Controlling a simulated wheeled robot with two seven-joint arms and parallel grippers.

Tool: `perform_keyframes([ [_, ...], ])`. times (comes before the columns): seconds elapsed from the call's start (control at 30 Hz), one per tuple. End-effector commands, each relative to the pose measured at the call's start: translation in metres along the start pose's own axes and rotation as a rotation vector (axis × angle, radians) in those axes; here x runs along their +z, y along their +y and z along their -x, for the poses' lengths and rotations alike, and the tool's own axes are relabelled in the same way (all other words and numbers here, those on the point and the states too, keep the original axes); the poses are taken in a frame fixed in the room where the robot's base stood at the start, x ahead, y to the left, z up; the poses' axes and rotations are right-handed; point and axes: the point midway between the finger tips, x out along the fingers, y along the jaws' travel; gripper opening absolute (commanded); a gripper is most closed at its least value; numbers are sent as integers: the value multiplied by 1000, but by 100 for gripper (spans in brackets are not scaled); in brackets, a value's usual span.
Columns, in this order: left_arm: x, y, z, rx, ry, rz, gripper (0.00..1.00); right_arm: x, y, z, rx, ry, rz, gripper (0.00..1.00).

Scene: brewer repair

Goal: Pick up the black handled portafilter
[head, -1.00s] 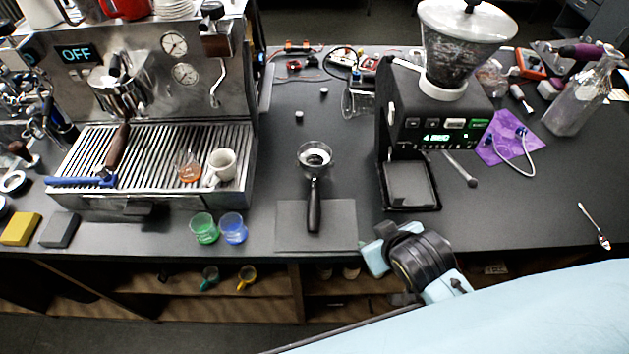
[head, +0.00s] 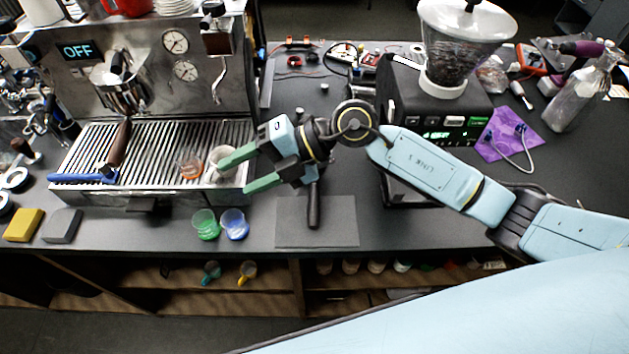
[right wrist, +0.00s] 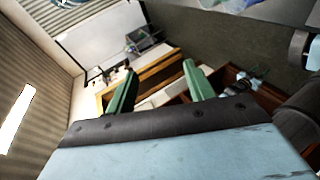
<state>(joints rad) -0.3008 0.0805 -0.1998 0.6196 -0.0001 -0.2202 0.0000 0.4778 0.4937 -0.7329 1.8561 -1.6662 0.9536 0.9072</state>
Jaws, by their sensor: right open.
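The black handled portafilter lies on the counter, its black handle (head: 314,206) over a dark grey mat (head: 340,225) in the head view. Its basket end is hidden behind my right arm. My right gripper (head: 233,173) is open and empty, with green fingers pointing left near the white cup (head: 221,161) at the drip tray's right end. I cannot tell whether it touches the cup. In the right wrist view the open fingers (right wrist: 162,88) have nothing between them. My left gripper is not in view.
The espresso machine with its drip tray (head: 85,192) stands at the left. A grinder (head: 450,130) stands behind my right forearm.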

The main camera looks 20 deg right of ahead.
Motion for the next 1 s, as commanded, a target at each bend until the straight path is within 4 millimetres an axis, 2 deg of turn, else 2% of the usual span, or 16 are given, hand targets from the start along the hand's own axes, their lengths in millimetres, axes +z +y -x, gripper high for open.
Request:
perform_keyframes([
  [0.1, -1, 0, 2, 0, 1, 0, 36, 27, -50, 26, -374, -33, 39, 53],
  [0.2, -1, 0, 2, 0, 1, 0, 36, 49, -81, 59, -628, -92, 28, 53],
  [0.3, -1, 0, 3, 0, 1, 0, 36, 65, -98, 89, -806, -154, 4, 53],
  [0.43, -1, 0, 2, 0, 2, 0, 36, 76, -108, 112, -925, -204, -19, 53],
  [0.57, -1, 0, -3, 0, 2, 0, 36, 79, -116, 114, -953, -215, -26, 53],
  [1.0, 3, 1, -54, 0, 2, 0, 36, 89, -169, 76, -947, -211, -25, 53],
])
